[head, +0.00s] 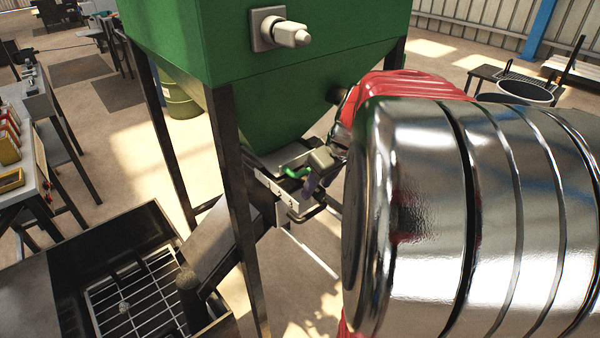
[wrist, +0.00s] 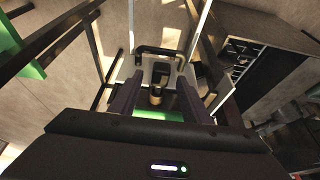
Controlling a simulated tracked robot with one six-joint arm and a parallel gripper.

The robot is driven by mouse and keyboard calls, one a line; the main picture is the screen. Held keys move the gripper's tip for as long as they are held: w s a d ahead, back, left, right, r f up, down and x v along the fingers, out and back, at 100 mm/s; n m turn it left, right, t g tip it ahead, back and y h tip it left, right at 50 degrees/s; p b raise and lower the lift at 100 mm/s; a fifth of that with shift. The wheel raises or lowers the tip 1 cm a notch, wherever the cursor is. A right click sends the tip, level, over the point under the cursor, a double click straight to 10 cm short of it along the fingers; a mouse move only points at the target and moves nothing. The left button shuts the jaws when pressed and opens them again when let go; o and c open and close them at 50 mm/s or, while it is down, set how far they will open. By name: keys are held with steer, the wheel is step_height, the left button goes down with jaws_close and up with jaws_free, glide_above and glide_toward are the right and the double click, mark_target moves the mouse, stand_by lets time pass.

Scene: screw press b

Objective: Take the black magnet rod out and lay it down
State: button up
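In the wrist view, the two dark fingers of my gripper (wrist: 163,101) stand apart with a gap between them. In that gap is a short upright piece with a black top and a brass-coloured lower part (wrist: 156,95); I cannot tell whether this is the magnet rod's end. It appears clear of both fingers. Beyond it is a pale metal housing (wrist: 122,72) with a black bar handle (wrist: 160,50). In the head view, the housing (head: 285,200) sits under the green hopper, and my arm hides much of the gripper. No whole black rod shows clearly.
The green hopper (head: 290,110) stands on dark legs (head: 235,215) close to my arm. A chute (head: 222,238) slopes to a dark bin with a grate (head: 135,300) at lower left. A workbench (head: 30,165) stands at left.

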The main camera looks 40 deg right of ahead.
jaws_close()
stand_by(0.7)
